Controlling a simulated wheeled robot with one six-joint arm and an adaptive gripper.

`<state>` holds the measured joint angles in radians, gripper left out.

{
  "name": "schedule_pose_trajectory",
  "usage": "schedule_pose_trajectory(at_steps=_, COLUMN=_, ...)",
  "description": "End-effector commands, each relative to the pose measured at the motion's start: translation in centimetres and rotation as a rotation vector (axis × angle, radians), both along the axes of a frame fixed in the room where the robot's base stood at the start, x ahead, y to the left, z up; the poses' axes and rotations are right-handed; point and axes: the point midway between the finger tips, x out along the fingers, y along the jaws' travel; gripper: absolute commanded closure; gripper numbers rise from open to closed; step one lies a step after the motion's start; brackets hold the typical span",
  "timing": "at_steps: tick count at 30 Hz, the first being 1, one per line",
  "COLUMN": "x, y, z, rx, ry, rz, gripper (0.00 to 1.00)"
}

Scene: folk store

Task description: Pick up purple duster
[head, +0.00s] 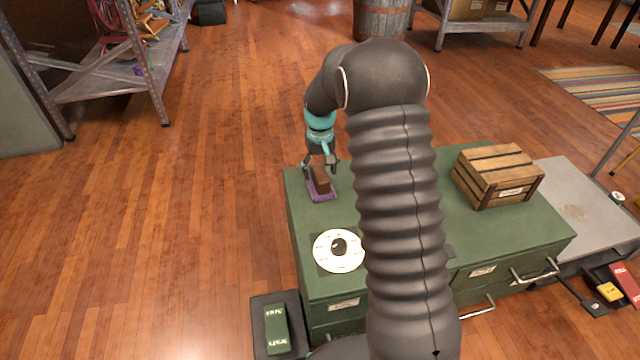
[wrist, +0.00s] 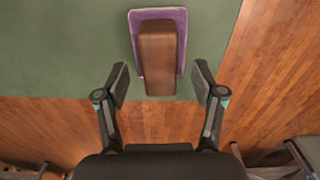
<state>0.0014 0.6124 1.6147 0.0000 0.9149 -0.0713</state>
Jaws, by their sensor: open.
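The purple duster (head: 322,190) has a purple pad and a brown wooden handle block. It lies on the green cabinet top near the far left corner. In the wrist view the duster (wrist: 158,60) is at the upper middle, its handle pointing toward my gripper. My gripper (head: 320,168) is at the duster in the head view. In the wrist view my gripper (wrist: 160,88) is open, with one finger on each side of the handle's near end. Nothing is between the fingers except the view of the handle end. I cannot tell how high the fingertips are above the cabinet.
The green cabinet (head: 460,235) also bears a white disc (head: 338,251) with a dark centre and a wooden crate (head: 497,175). My arm covers the cabinet's middle. A metal shelf (head: 110,85) stands at the upper left.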

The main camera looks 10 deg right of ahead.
Motion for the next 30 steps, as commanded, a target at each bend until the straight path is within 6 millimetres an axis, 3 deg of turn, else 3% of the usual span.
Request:
schedule_pose_trajectory(at_steps=6, x=0.0, y=-0.1, z=-2.4, rx=0.000, ry=0.000, rz=0.000, gripper=0.31)
schedule_pose_trajectory(at_steps=14, x=0.0, y=-0.1, z=-2.7, rx=0.000, ry=0.000, rz=0.000, gripper=0.31)
schedule_pose_trajectory(at_steps=23, x=0.0, y=-0.1, z=-2.7, rx=0.000, ry=0.000, rz=0.000, gripper=0.98)
schedule_pose_trajectory(at_steps=30, x=0.0, y=-0.1, z=-2.7, rx=0.000, ry=-0.001, rz=0.000, gripper=0.99)
